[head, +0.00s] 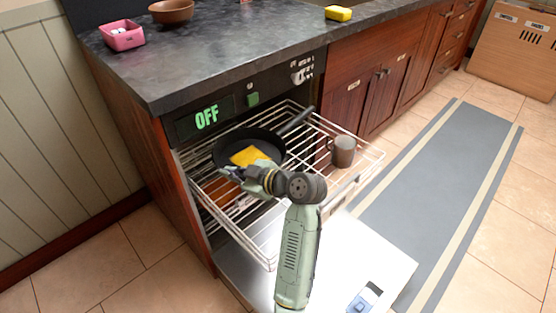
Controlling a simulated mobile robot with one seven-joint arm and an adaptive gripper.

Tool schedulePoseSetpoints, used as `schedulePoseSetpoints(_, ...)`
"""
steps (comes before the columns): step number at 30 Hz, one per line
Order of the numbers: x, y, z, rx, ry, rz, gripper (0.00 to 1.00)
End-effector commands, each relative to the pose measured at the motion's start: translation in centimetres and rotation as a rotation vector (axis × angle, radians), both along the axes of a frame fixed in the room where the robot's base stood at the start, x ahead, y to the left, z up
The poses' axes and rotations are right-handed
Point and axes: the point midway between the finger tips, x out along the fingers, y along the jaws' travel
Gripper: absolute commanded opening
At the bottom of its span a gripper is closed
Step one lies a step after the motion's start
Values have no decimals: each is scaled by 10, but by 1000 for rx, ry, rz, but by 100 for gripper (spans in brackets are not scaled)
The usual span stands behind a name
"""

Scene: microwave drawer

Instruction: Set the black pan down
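The black pan (269,142) is at the pulled-out wire rack (350,150) below the counter, with its handle pointing to the upper right. I cannot tell whether the pan rests on the wires or is slightly above them. A yellow, flat piece (249,156) lies in the pan. My gripper (232,173) is at the near left rim of the pan, and my wrist covers part of that rim. The fingertips are small and partly hidden, so I cannot tell if they are shut on the rim.
A dark brown mug (343,151) stands on the rack's right side. A light open door panel (375,255) lies below the rack, with a blue and white item (366,298) on it. The counter (230,45) holds a pink container (122,36), a brown bowl (171,11) and a yellow block (338,13).

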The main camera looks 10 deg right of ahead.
Motion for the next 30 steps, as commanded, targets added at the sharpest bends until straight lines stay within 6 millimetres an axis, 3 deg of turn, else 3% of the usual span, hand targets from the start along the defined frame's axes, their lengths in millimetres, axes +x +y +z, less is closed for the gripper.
schedulePoseSetpoints(4,0,0,-5,0,-4,0,0)
schedulePoseSetpoints(12,0,0,-49,1,-3,-1,0)
schedulePoseSetpoints(24,0,0,-91,0,-4,0,0)
schedulePoseSetpoints(30,1,0,-98,-2,-8,0,0)
